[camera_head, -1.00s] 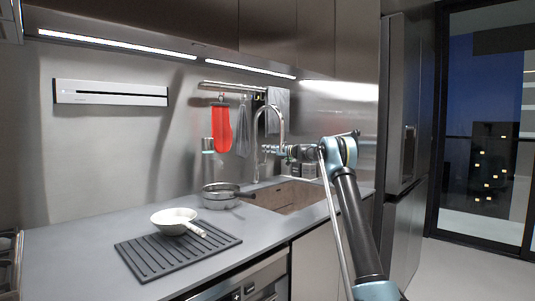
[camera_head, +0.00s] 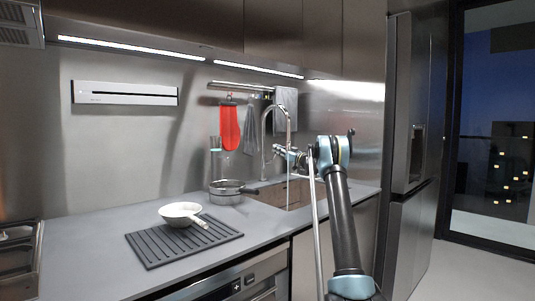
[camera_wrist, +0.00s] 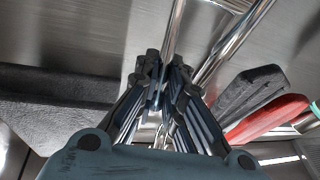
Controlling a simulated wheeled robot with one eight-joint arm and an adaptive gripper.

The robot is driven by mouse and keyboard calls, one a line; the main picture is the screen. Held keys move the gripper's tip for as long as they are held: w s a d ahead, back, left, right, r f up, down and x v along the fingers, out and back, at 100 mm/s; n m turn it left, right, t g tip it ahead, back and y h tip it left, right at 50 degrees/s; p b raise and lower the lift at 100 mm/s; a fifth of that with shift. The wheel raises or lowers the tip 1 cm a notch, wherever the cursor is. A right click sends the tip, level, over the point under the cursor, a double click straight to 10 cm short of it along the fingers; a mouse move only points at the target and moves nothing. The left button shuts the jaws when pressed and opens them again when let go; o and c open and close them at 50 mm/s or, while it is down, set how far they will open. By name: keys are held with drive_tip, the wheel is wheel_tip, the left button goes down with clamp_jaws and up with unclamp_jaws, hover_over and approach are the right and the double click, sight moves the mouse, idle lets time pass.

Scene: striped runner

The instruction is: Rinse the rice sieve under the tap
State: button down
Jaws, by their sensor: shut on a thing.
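A white bowl-shaped vessel with a pale handle (camera_head: 181,210) rests on the dark ribbed mat (camera_head: 160,254). It looks like the rice sieve, but I cannot make out any mesh. The chrome tap (camera_head: 287,122) arches over the sink (camera_head: 292,196). My gripper (camera_head: 279,150) is at the tap, well away from the white vessel. In the wrist view my gripper (camera_wrist: 160,68) is closed around a slim chrome part of the tap (camera_wrist: 174,30), perhaps its lever. The fingers hide most of the contact. A thicker chrome tube of the tap (camera_wrist: 232,45) passes beside them.
A grey pan with a dark handle (camera_head: 227,191) stands on the counter left of the sink. A red mitt (camera_head: 229,128) and grey cloths (camera_head: 250,130) hang from the wall rail. The counter's left part (camera_head: 90,225) is clear.

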drive_tip(key=shift+d, duration=0.1)
drive_tip(key=c, duration=1.7)
unclamp_jaws()
drive_tip(key=shift+o, duration=0.2)
drive_tip(key=v, duration=1.2)
drive_tip(key=shift+f, duration=0.1)
